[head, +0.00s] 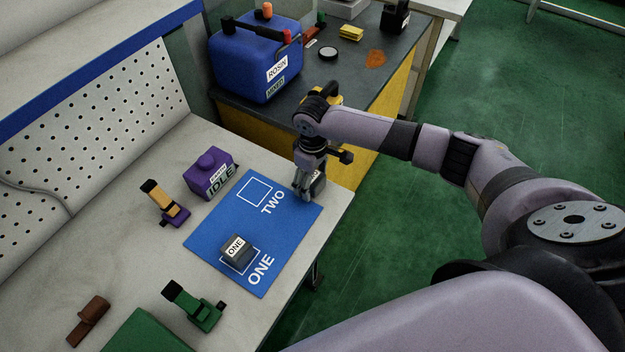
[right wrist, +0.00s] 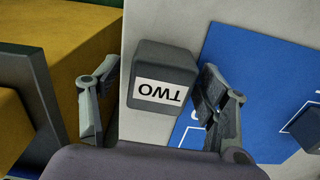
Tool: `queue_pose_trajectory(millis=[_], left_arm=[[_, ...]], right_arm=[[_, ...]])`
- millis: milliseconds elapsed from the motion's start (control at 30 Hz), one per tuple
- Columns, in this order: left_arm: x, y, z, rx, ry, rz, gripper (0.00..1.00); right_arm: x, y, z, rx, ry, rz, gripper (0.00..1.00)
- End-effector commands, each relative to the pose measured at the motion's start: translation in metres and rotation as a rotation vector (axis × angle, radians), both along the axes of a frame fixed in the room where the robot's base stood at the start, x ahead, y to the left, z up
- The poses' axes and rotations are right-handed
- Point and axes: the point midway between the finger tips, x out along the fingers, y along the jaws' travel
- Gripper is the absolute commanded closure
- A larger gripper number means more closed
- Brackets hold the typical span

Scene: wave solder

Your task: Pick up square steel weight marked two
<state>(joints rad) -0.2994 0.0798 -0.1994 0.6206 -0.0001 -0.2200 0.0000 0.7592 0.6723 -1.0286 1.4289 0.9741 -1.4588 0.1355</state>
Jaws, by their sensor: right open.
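The square steel weight marked TWO (right wrist: 165,62) is a dark grey block with a white label. In the right wrist view it sits between the two spread fingers of my right gripper (right wrist: 160,105), with a gap on each side. In the head view the weight (head: 318,184) is partly hidden behind my right gripper (head: 306,188), near the table's right edge beside the blue mat (head: 215,238). My right gripper is open, pointing down around the weight. My left gripper is not in view.
A weight marked ONE (head: 237,250) stands on the mat's ONE square; the TWO square (head: 254,191) is empty. A purple block labelled IDLE (head: 209,176) stands behind the mat. A yellow-sided bench with a blue ROSIN box (head: 250,62) is close behind my gripper.

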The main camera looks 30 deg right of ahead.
Motion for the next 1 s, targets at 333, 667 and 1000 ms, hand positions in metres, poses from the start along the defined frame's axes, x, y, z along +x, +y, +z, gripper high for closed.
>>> queue_pose_trajectory(millis=[333,667,1000], left_arm=[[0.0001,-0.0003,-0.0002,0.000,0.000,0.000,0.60],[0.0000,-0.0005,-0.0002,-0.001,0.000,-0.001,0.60],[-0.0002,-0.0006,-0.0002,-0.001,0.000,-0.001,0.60]], right_arm=[[-0.0001,0.0000,0.0003,0.000,0.000,0.000,0.47],[0.0000,-0.0001,0.0005,0.000,0.000,0.000,0.69],[0.0000,-0.0002,0.0006,0.000,0.000,0.000,0.92]])
